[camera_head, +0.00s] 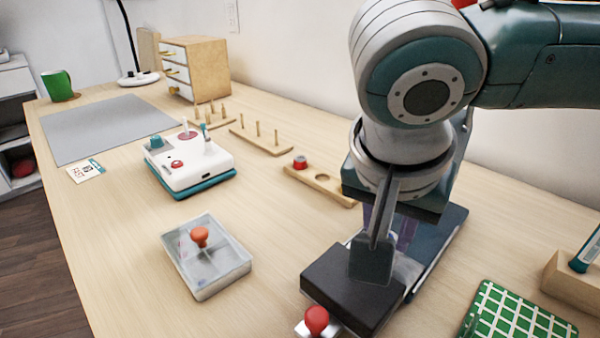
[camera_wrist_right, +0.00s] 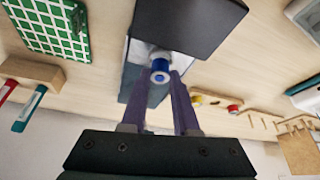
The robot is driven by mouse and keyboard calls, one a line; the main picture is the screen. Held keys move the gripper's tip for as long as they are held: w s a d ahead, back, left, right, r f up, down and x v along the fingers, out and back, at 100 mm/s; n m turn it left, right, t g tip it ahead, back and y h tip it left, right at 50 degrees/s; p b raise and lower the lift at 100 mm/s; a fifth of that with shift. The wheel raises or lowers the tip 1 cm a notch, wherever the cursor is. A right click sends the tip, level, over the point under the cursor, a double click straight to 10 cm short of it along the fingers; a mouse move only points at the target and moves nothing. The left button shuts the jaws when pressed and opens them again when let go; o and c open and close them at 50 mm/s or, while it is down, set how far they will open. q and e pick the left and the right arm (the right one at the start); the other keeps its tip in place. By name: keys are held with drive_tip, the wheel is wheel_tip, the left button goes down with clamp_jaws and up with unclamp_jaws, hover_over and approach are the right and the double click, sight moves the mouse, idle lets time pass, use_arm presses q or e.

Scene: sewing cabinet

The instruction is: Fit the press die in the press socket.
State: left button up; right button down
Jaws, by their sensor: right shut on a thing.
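The press die is a small blue cylinder (camera_wrist_right: 160,68) with a pale ring end, seen between the purple fingers of my right gripper (camera_wrist_right: 162,76) in the right wrist view. The gripper is shut on it. The press (camera_head: 350,287) is a dark block on a long base with a red knob (camera_head: 317,319). In the head view my right gripper (camera_head: 393,235) is at the press, behind its dark head, and mostly hidden by my arm and the press. The die lies close to a silvery part under the press head, likely the socket; I cannot tell if they touch. My left gripper is not in view.
A wooden strip (camera_head: 340,193) with a red piece (camera_head: 300,162) lies behind the press. A clear-lidded box (camera_head: 207,257) and a white-teal machine (camera_head: 190,163) stand left. A green grid mat (camera_head: 515,315) and a wooden pen block (camera_head: 573,284) are right. Table is free between box and press.

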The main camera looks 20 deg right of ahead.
drive_tip(key=shift+p, duration=0.55)
idle(0.4)
drive_tip(key=shift+f+p, duration=0.6)
drive_tip(key=shift+p, duration=0.5)
idle(2.2)
drive_tip(key=c, duration=0.6)
unclamp_jaws()
drive_tip(key=p+v, duration=0.3)
drive_tip(key=v, duration=0.7)
